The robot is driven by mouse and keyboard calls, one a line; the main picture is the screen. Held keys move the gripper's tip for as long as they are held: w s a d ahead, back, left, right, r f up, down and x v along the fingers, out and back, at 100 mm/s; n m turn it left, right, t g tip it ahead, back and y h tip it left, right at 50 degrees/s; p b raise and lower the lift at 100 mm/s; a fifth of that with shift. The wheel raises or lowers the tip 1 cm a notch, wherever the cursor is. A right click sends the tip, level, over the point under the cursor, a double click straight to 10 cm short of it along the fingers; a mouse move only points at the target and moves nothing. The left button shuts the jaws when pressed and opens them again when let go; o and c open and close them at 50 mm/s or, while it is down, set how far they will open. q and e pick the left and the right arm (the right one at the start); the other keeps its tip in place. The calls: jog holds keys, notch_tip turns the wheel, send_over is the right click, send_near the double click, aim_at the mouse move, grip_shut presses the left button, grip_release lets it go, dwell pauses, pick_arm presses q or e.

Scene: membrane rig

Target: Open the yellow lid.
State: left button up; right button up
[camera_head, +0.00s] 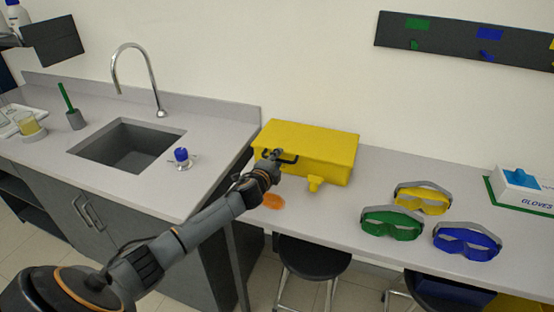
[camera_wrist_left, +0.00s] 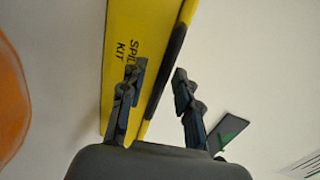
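The yellow box (camera_head: 320,150) stands on the counter with its yellow lid (camera_head: 310,137) down. A dark handle (camera_head: 290,160) is on its front. In the left wrist view the box (camera_wrist_left: 122,60) shows "SPILL KIT" lettering, and the dark handle (camera_wrist_left: 176,48) runs along its edge. My left gripper (camera_head: 272,155) is at the front left of the box, close to the handle. In the wrist view its fingers (camera_wrist_left: 159,72) are apart, with part of the box and handle seen between them. I cannot tell whether they touch it. My right gripper is out of view.
A small yellow piece (camera_head: 315,184) sits at the box's front, and an orange item (camera_head: 272,201) lies near the counter edge. Yellow, green (camera_head: 392,223) and blue goggles lie to the right. A sink (camera_head: 125,145) is at left; a black stool (camera_head: 312,258) stands below.

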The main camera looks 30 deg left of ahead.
pick_arm(q)
grip_shut()
dwell(0.3)
jog(key=shift+w, duration=0.15)
